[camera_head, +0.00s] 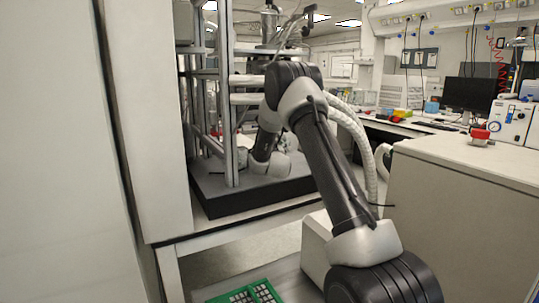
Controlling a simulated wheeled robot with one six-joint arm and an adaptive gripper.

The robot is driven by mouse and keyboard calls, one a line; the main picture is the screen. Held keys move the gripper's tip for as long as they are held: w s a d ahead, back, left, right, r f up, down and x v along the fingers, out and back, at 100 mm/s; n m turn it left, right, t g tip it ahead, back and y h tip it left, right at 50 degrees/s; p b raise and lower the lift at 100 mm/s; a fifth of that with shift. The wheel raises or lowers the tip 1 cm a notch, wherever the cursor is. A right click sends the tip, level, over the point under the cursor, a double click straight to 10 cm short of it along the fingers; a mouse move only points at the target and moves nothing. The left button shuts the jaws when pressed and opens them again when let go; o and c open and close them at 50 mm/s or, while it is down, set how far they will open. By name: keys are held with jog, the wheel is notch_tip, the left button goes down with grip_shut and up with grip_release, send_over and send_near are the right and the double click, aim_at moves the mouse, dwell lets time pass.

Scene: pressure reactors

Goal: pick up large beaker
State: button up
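My arm reaches from the lower right up to its elbow and then down to its wrist, inside the metal frame of a reactor stand (231,120). The wrist is low over the stand's dark base tray (260,194). My gripper's fingers cannot be made out; the frame's posts and the wrist hide that area. No large beaker can be clearly made out. Small grey and shiny shapes behind the front post are too hidden to name.
A tall pale panel (145,120) closes off the left. A pale cabinet (465,220) stands at the right, with a red-topped object (480,137) on it. A green rack (250,294) lies low in front. A bench (410,125) with a monitor (468,95) is behind.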

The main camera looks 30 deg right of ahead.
jog(key=x, duration=0.6)
jog(key=shift+w+d, duration=0.2)
jog(key=shift+w, duration=0.05)
jog(key=c, duration=1.1)
jog(key=shift+c, duration=1.1)
jog(key=shift+r, duration=0.3)
